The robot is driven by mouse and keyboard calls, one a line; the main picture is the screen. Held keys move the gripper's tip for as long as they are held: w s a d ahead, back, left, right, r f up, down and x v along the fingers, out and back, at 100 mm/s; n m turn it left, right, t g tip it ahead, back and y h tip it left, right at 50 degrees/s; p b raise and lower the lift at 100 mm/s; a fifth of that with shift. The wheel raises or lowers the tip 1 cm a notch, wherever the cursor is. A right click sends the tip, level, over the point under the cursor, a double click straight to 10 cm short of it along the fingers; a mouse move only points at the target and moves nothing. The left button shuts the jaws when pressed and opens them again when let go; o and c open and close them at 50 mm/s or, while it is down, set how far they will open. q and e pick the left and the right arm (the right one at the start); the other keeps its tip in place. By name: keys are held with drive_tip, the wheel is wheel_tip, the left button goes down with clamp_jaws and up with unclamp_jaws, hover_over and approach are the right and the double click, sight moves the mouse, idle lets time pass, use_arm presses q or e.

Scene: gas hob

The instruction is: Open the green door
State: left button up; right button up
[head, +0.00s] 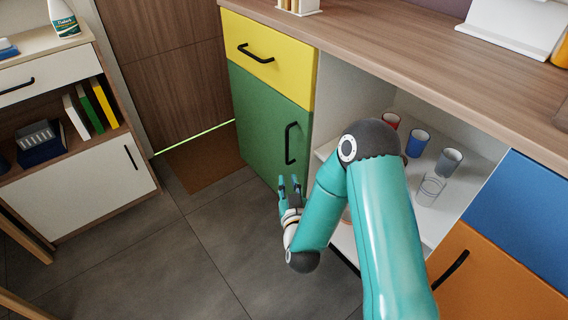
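The green door (262,122) is on the front of the cabinet, below a yellow drawer, and looks shut. Its black vertical handle (289,143) is near its right edge. My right gripper (289,182) is just below this handle, in front of the door's lower right part. Its two fingers point up and stand a little apart, with nothing seen between them. I cannot tell how far the fingertips are from the door. My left gripper is not in view.
The yellow drawer (270,60) has a black handle. An open shelf beside the door holds several cups, including a blue one (418,143). A blue drawer (522,220) and an orange door (492,282) stand at right. The floor (185,255) before the door is clear.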

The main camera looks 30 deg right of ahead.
sight(287, 143)
use_arm(q)
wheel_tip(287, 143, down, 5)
drive_tip(key=b, duration=0.4)
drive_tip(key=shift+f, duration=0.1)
use_arm(e)
drive_tip(key=shift+t+h, duration=0.3)
drive_tip(key=shift+h, duration=0.2)
drive_tip(key=x, duration=1.1)
drive_tip(key=d+x, duration=0.1)
drive_tip(key=x, duration=0.5)
drive_tip(key=shift+s, duration=0.2)
clamp_jaws()
